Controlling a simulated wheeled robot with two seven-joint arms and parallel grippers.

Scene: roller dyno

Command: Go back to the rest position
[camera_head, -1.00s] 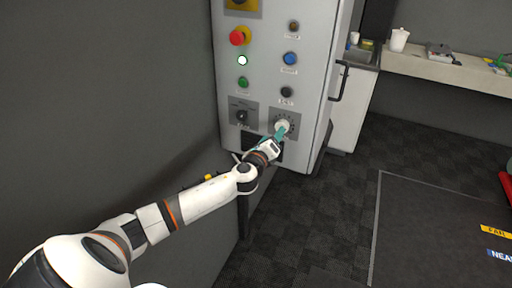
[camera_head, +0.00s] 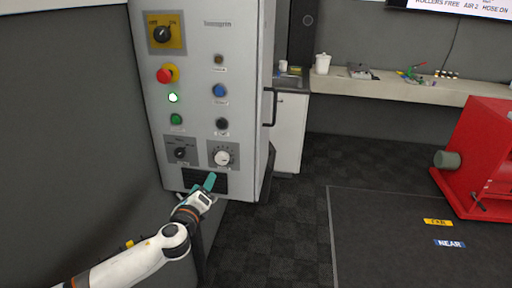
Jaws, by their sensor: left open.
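My left gripper (camera_head: 209,183) has teal fingertips and is in front of the lower part of the grey control cabinet (camera_head: 245,60). It is open and empty, just below the white rotary knob (camera_head: 222,157), and appears apart from it. The gripper partly covers a dark slotted panel (camera_head: 190,178) under the knob. My left arm (camera_head: 130,265) comes in from the lower left. My right gripper is not in view.
The cabinet carries a yellow-backed switch (camera_head: 162,34), a red button (camera_head: 165,75) and a lit green-white lamp (camera_head: 173,98). A red machine (camera_head: 480,155) stands at right. A long shelf (camera_head: 420,90) runs along the back wall. Dark floor between them is open.

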